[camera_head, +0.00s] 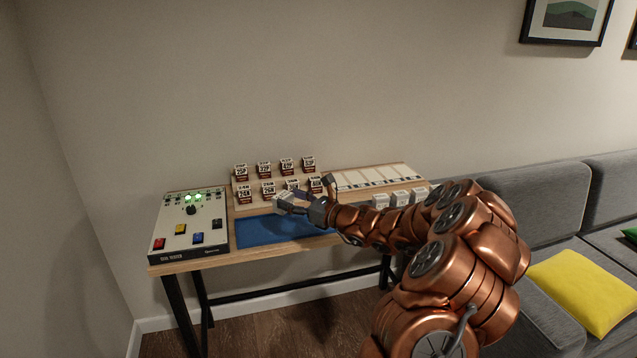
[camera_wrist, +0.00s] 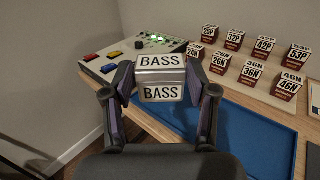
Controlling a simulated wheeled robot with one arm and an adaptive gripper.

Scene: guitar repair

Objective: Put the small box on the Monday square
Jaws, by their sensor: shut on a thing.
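My gripper (camera_wrist: 160,85) is shut on a small white-and-grey box (camera_wrist: 161,66) that reads BASS on its top and front. Its two fingers press the box's left and right sides. In the head view my gripper (camera_head: 296,201) holds this box (camera_head: 282,204) over the back edge of the blue mat. A pale board with a row of squares (camera_head: 372,178) lies at the back right of the table. Its lettering is too small to read, so I cannot tell which square is Monday.
A blue mat (camera_head: 262,234) lies at the table's front. A control panel (camera_head: 188,228) with green lights and coloured switches is at the left. Several numbered boxes (camera_head: 264,169) stand in two rows behind the mat. White boxes (camera_head: 400,198) stand before the board. A grey sofa (camera_head: 560,205) is at right.

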